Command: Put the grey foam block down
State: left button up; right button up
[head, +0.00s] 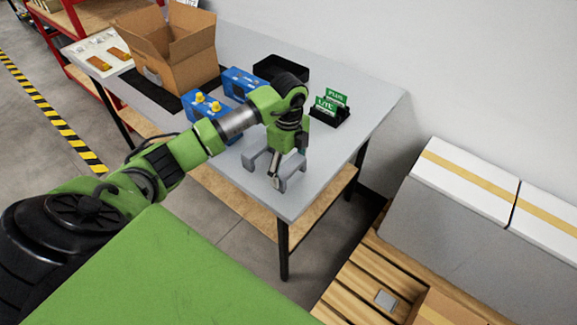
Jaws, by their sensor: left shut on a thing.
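The grey foam block (293,166) is a bridge-like piece with legs, at the near right part of the grey table top (335,163). My left gripper (275,180) reaches down over it from above and is shut on it. The gripper hides part of the block's middle. The block's legs are at or very near the table surface; I cannot tell whether they touch it. My right gripper is not in view.
Blue units (207,119) with yellow knobs, a second blue unit (238,82), a black tray (268,68) and a holder with green PLUS and LITE cards (326,106) stand behind. An open cardboard box (172,50) is at the back left. The table's right side is clear.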

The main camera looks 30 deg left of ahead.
aim_at(289, 164)
pick_arm(q)
jog(key=o, duration=1.1)
jog(key=shift+f, duration=0.1)
jog(key=shift+r, duration=0.5)
notch_tip(289, 164, up, 11)
jog(key=b, duration=0.1)
jog(key=shift+r+b, duration=0.2)
jog(key=shift+b, duration=0.15)
